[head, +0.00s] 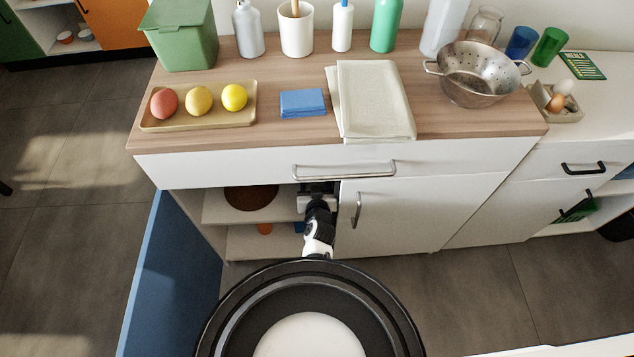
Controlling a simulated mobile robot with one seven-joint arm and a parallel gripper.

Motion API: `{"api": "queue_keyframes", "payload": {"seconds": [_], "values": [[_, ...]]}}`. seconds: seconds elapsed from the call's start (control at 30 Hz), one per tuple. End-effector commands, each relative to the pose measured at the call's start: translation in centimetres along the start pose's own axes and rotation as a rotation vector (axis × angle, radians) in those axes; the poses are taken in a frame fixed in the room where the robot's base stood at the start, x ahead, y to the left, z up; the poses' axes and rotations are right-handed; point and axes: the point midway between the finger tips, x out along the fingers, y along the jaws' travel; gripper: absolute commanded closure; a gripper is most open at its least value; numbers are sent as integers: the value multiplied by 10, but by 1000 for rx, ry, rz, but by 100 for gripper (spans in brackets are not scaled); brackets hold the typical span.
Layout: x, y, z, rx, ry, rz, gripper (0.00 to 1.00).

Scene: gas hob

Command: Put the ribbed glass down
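My gripper (318,189) is at the open cupboard below the wooden counter, just under the drawer front. Its fingertips are hidden, so I cannot see whether it is open or shut, or whether it holds anything. I cannot make out a ribbed glass at the gripper. A blue glass (521,42) and a green glass (549,47) stand on the white counter at the right. A clear glass jar (486,25) stands behind the colander. I cannot tell whether any of these is ribbed.
The cupboard's blue door (165,275) stands open at the left. A brown round thing (251,197) is on its upper shelf. A closed white door (400,215) is right of my gripper. The counter (285,140) holds a tray, cloth, colander (478,75) and bottles.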

Motion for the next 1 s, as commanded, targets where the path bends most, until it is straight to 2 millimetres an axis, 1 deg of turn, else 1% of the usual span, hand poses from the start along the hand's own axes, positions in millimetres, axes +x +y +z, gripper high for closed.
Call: {"api": "queue_keyframes", "payload": {"seconds": [0.17,0.3,0.33,0.5,1.0], "values": [[0,0,-1,0,1,-1,91],[1,0,3,0,1,-1,91],[1,-1,3,0,-1,-1,42],[1,0,2,0,-1,-1,22],[0,0,-2,0,-1,-1,22]]}}
